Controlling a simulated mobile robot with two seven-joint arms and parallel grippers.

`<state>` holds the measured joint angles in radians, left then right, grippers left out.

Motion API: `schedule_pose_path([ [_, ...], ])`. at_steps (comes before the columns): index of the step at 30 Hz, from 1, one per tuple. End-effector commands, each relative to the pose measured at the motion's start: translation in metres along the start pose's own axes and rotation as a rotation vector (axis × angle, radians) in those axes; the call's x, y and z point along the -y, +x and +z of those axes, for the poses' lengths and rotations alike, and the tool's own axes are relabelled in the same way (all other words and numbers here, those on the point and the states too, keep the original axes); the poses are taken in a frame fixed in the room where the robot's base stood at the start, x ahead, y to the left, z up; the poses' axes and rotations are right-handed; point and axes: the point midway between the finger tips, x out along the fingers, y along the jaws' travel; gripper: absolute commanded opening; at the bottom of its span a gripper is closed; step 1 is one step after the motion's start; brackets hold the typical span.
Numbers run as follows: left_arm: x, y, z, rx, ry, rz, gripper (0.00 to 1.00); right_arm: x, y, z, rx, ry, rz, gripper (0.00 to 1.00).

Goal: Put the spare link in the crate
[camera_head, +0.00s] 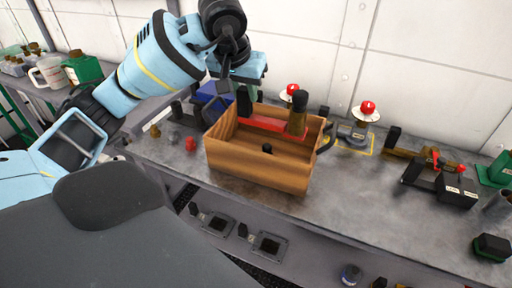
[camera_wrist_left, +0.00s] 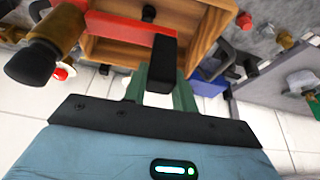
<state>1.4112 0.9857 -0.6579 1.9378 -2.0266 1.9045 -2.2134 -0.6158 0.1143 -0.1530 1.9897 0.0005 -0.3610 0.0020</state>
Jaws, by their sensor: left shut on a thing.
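The spare link is a red bar (camera_head: 270,125) with a black block at one end and a brass, black-capped post at the other; in the left wrist view the red bar (camera_wrist_left: 125,28) runs across the top. My left gripper (camera_head: 246,92) is shut on its black-block end; its fingers (camera_wrist_left: 166,88) are partly hidden behind the block. The open wooden crate (camera_head: 255,172) stands on the bench, directly below the link; its wall (camera_wrist_left: 205,30) shows in the left wrist view. I cannot tell the exact height between them. My right gripper is not in view.
A small black knob (camera_head: 267,148) shows inside the crate. Red-topped fittings (camera_head: 367,108) stand behind and right of it. A blue box (camera_head: 212,95) is behind its left side, with a small red piece (camera_head: 191,144) to the left.

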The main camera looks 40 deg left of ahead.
Motion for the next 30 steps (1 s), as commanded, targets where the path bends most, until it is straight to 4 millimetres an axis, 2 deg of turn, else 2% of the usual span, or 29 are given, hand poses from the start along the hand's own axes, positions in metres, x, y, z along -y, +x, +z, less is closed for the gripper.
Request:
schedule_pose_path([
  [1,0.001,0.012,0.006,0.004,0.001,-0.002,0.0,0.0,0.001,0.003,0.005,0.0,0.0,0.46],
  [9,0.001,0.067,0.029,0.004,0.0,-0.001,0.0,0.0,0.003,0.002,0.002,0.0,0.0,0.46],
  [15,0.001,0.098,0.041,0.0,-0.001,0.0,0.0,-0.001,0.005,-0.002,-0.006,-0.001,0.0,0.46],
  [19,0.0,0.107,0.044,-0.003,-0.001,0.001,0.0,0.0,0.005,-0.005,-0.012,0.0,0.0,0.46],
  [26,0.0,0.11,0.045,-0.003,-0.001,0.001,0.0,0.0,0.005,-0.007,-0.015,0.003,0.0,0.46],
  [30,0.0,0.123,0.051,0.0,-0.001,0.001,0.0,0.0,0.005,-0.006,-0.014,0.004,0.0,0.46],
])
